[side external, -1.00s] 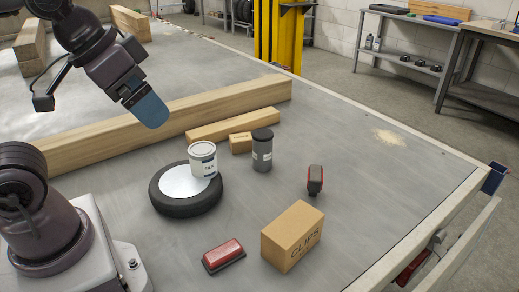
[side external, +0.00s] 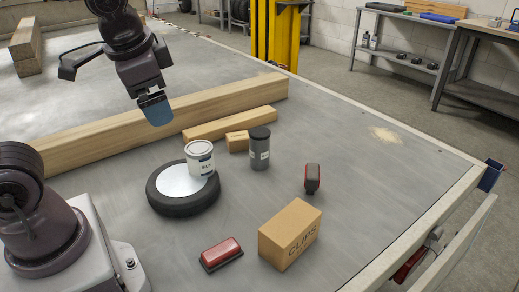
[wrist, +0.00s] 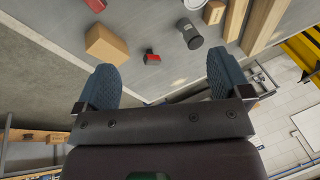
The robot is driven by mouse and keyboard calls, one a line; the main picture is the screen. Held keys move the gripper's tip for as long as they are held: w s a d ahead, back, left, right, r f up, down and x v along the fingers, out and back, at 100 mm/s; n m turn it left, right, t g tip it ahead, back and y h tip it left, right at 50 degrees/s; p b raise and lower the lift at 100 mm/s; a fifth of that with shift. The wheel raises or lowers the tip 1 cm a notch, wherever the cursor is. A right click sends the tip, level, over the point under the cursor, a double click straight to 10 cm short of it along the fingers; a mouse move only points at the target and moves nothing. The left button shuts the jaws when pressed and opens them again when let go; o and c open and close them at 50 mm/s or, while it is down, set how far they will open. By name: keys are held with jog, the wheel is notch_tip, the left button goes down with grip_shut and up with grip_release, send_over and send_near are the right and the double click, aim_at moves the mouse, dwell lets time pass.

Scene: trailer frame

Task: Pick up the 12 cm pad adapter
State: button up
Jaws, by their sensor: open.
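A grey cylinder with a black top and a pale label (side external: 260,149) stands upright right of the tin. It looks most like the pad adapter, but its label is too small to read. It also shows in the wrist view (wrist: 190,36), at the top right of centre. My gripper (side external: 157,112) hangs in the air, left of and higher than the cylinder in the side external view, near the long beam. In the wrist view my gripper (wrist: 162,72) has its two blue fingers wide apart with nothing between them.
A white tin (side external: 200,155) stands on a black-rimmed disc (side external: 184,205), close left of the cylinder. A small wooden block (side external: 237,142), short plank (side external: 215,126) and long beam (side external: 100,137) lie behind. A CLIPS box (side external: 290,235), red lamp (side external: 221,253) and red-black piece (side external: 312,179) are nearer.

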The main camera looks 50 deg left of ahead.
jog(key=w+a+f+m+g+y, duration=0.35)
jog(key=w+a+m+y, duration=0.3)
jog(key=w, duration=0.25)
jog(key=m+t+y, duration=0.6)
jog(key=m+t, duration=0.3)
jog(key=m, duration=0.6)
send_over(260, 152)
jog(key=v, duration=0.5)
notch_tip(260, 152, down, 17)
jog(key=shift+t, duration=0.25)
jog(key=f, duration=0.8)
jog(key=shift+w+a, duration=0.1)
jog(key=shift+a, duration=0.1)
jog(key=shift+w+a+f, duration=0.3)
jog(key=shift+w+a, duration=0.15)
jog(key=shift+a, duration=0.3)
jog(key=shift+x, duration=2.9)
jog(key=c, duration=1.6)
jog(key=shift+r, duration=0.25)
jog(key=shift+c, duration=0.2)
